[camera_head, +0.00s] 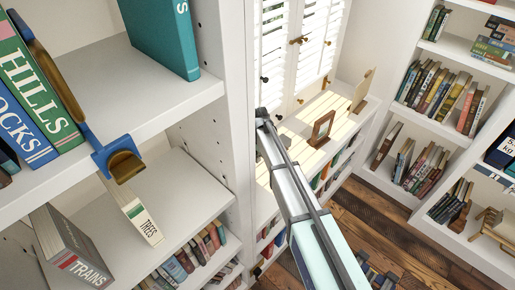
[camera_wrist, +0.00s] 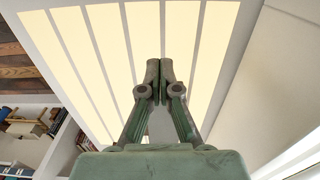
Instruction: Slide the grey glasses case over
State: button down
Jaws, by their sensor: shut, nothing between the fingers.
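I cannot make out the grey glasses case in either view. My gripper (camera_wrist: 160,70) is green and shows in the wrist view with its two fingertips together. Nothing is held between them. Behind the fingers lies a pale surface with bright sunlit stripes (camera_wrist: 105,30). A small greyish patch shows between the finger linkages, and I cannot tell what it is. In the head view my arm rises from the lower right in front of the sunlit bench (camera_head: 300,122); I cannot make out the fingertips there.
Two brown wooden pieces, a nearer one (camera_head: 322,128) and a farther one (camera_head: 361,92), stand on the bench under the shutters. A white bookcase (camera_head: 150,105) with books fills the left. A blue and brown object (camera_head: 122,160) is at its shelf edge. More bookshelves (camera_head: 455,55) stand right.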

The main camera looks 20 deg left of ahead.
jog(key=shift+w+f+p, duration=0.25)
jog(key=shift+f+p, duration=0.2)
jog(key=shift+f, duration=0.8)
jog(key=shift+w+d+p, duration=0.25)
jog(key=shift+w+d, duration=0.05)
jog(key=shift+w, duration=0.3)
jog(key=shift+w+d+p, duration=0.25)
jog(key=shift+w, duration=0.3)
jog(key=shift+w+d, duration=0.2)
jog(key=shift+w, duration=0.3)
